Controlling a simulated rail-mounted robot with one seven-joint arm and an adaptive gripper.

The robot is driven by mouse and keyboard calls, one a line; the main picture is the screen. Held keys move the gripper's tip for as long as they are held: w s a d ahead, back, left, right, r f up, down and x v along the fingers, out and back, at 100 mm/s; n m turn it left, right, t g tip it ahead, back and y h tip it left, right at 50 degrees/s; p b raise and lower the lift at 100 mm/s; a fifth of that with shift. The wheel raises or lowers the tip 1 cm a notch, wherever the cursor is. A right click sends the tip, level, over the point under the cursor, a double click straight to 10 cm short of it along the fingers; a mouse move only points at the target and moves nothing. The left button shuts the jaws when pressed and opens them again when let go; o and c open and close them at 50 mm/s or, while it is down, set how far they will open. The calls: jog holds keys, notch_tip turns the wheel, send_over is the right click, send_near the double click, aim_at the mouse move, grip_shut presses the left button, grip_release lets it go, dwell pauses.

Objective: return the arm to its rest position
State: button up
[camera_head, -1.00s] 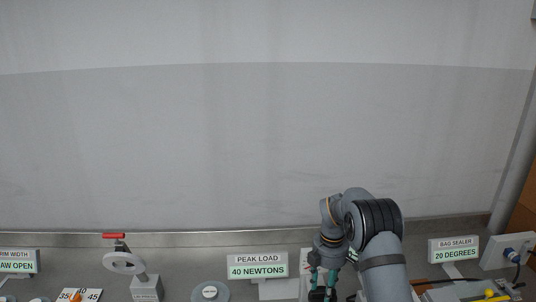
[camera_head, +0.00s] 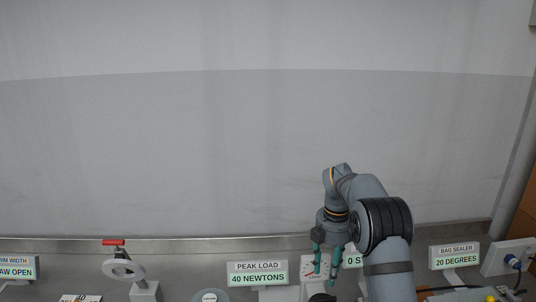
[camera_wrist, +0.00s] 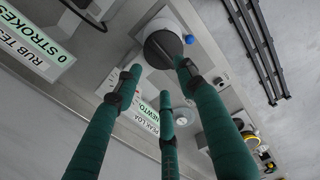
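My arm is bent over the bench at the lower right of the head view. My gripper (camera_head: 327,280) points down with its teal fingers spread, above the bench beside the peak load sign. In the wrist view my gripper (camera_wrist: 158,82) shows three separate teal fingers with nothing held between them. A round white device with a dark top (camera_wrist: 163,46) shows beyond the fingertips, apparently clear of them.
The peak load sign (camera_head: 258,273) reads 40 newtons. A red-handled handwheel (camera_head: 124,269) stands left. The bag sealer sign (camera_head: 455,256) stands right. A rub test sign (camera_wrist: 35,40) reads 0 strokes. The wall (camera_head: 250,140) above the bench is bare.

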aim_at(326, 294)
notch_tip(326, 294, down, 11)
jog(key=shift+r, duration=0.1)
jog(key=shift+r+m+b, duration=0.15)
jog(key=shift+m+b, duration=0.25)
jog(key=shift+m, duration=1)
